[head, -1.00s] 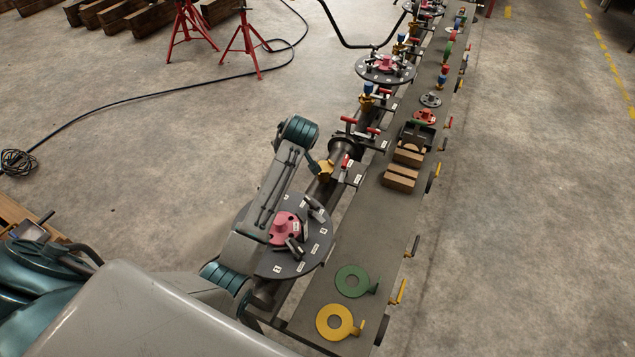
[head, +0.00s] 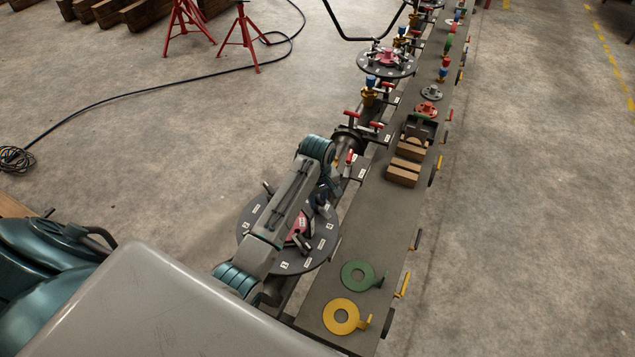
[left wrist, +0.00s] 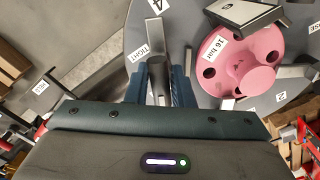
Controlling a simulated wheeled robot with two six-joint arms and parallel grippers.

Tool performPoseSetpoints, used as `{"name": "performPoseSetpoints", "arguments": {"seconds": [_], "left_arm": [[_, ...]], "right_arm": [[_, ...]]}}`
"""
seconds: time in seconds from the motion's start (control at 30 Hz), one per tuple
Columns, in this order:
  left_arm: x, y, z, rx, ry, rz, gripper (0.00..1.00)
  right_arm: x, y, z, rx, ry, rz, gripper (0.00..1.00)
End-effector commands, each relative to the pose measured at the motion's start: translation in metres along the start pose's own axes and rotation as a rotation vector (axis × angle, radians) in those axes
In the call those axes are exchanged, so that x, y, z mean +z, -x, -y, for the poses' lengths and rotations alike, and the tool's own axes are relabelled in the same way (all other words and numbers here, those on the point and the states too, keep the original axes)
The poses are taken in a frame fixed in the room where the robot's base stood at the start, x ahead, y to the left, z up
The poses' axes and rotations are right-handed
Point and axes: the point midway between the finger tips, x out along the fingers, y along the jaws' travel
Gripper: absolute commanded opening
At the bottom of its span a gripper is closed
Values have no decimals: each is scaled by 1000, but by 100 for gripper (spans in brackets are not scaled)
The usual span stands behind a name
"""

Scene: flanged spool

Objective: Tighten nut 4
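The dark round flange plate (head: 322,238) carries white labels and lever-like nuts around a pink-red hub (head: 299,226). In the left wrist view the pink hub (left wrist: 238,68) reads "16 bar". A nut with a pale bar (left wrist: 154,29) stands beside the label "4" and a "TIGHT" label (left wrist: 138,61). My left gripper (left wrist: 158,72) points at that nut, its dark blue fingers on either side of a dark upright part. Whether they press on it is unclear. In the head view my left gripper (head: 323,194) is over the plate's right side, partly hidden by my arm. My right gripper is in neither view.
A long grey bench (head: 365,240) runs alongside, with a green ring (head: 361,275), a yellow ring (head: 341,316) and wooden blocks (head: 404,170). A pipe with red-handled valves continues behind the plate. Red stands (head: 240,45) are at the back left. Open floor lies on both sides.

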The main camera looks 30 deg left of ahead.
Motion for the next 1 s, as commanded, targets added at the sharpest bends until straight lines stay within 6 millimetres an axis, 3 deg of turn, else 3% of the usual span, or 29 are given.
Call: {"name": "performPoseSetpoints", "arguments": {"seconds": [1.0], "left_arm": [[-1, 0, 0, -1, -1349, -2, 21]], "right_arm": [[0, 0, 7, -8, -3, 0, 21]]}}
